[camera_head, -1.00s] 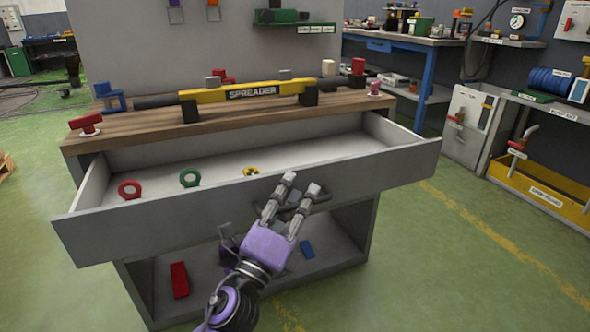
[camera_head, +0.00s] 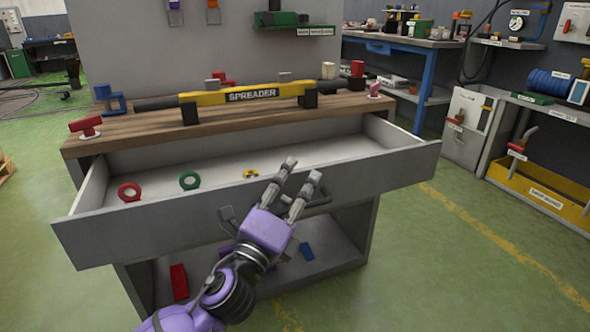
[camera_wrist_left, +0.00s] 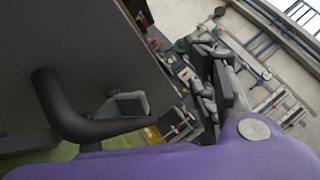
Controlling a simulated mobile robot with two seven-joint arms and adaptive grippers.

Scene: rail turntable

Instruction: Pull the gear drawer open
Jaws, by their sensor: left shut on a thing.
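The gear drawer (camera_head: 130,238) is a wide grey drawer below the wooden bench top, and it stands well out from the cabinet. A red ring (camera_head: 129,192), a green ring (camera_head: 189,180) and a small yellow piece (camera_head: 250,174) are inside it. The handle (camera_wrist_left: 62,112) shows as a bent bar in the left wrist view, beside a finger pad. My right gripper is out of view.
A yellow spreader bar (camera_head: 225,96) lies on the bench top (camera_head: 130,133), with small red and blue fittings around it. A red block (camera_head: 179,281) and a blue block (camera_head: 306,251) lie on the lower shelf. Green floor is free at the right.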

